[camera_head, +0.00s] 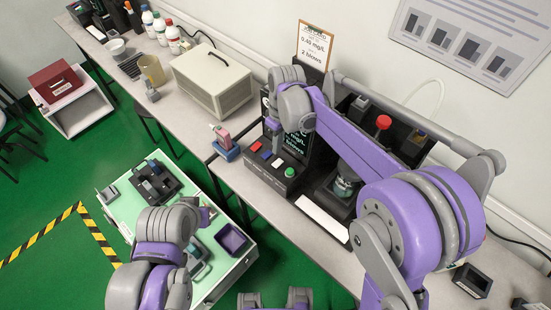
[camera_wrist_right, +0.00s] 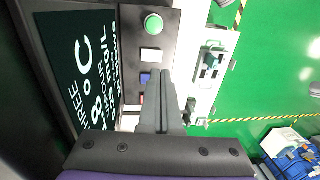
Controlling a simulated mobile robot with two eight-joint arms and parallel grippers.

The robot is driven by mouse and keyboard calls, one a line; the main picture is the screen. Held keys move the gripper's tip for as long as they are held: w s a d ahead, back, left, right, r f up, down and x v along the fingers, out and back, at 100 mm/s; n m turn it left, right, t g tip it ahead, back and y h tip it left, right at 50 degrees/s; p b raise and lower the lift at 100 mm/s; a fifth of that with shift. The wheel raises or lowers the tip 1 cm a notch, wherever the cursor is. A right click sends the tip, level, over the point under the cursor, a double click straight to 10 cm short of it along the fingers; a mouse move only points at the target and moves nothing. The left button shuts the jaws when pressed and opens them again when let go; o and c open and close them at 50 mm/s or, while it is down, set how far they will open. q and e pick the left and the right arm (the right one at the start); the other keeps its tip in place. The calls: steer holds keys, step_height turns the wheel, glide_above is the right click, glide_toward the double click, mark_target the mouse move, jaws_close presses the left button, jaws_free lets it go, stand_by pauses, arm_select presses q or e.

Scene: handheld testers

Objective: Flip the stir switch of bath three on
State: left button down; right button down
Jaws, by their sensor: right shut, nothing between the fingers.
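The black bath unit has a front panel (camera_head: 272,172) with a row of small coloured controls: red, blue, white and a round green button (camera_head: 289,171). Its dark screen (camera_wrist_right: 85,70) shows "THREE" and a °C reading. I cannot make out which control is the stir switch. My right gripper (camera_wrist_right: 160,76) is shut and empty in the right wrist view. It is over the panel, its fingers covering part of the control row beside the blue control (camera_wrist_right: 145,78); contact cannot be told. In the head view my right wrist partly hides the screen. My left arm shows, but its fingertips do not.
A pink handheld tester (camera_head: 222,134) stands in a blue holder left of the panel. A beige case (camera_head: 212,80) and bottles stand farther left on the bench. A red-topped lever (camera_head: 383,122) rises behind my right arm.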

mark_target(275, 166)
steer(key=f, duration=0.6)
steer(key=shift+s+a+f, duration=0.25)
steer(key=shift+s+f, duration=0.05)
steer(key=shift+s, duration=0.05)
steer(key=shift+a+f+b, duration=0.1)
steer(key=shift+f+b, duration=0.25)
steer(key=shift+f, duration=0.1)
steer(key=shift+s+r, duration=0.2)
steer(key=shift+s, duration=0.05)
steer(key=shift+w+f, duration=0.1)
steer(key=shift+w, duration=0.1)
steer(key=shift+w+d+r, duration=0.3)
steer(key=shift+w+d, duration=0.1)
steer(key=shift+d, duration=0.15)
arm_select(q)
steer(key=shift+s+a+f, duration=0.15)
steer(key=shift+s+f, duration=0.15)
arm_select(e)
steer(key=shift+w+r, duration=0.15)
steer(key=shift+r, duration=0.05)
